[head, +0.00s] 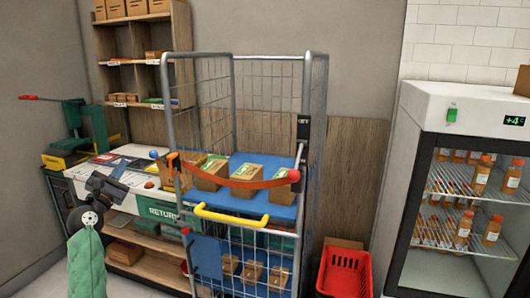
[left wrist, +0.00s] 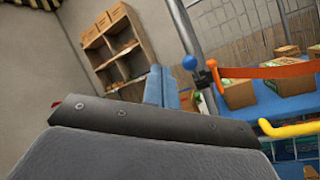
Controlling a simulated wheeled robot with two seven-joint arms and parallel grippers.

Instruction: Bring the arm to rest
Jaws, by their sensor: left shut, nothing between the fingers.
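My left gripper (head: 118,172) is at the left of the head view, raised in front of the white-topped counter and left of the wire roll cage. Its fingers are together and hold nothing. In the left wrist view the closed blue-grey fingers (left wrist: 162,88) point toward the wall shelf. They look apart from the cage. My right gripper is in neither view.
The roll cage (head: 231,60) has a red-orange strap (head: 235,183), a yellow handle (head: 230,216) and boxes inside. A counter (head: 130,196) stands behind my left arm. A red basket (head: 345,272) and a bottle fridge (head: 468,110) are at right.

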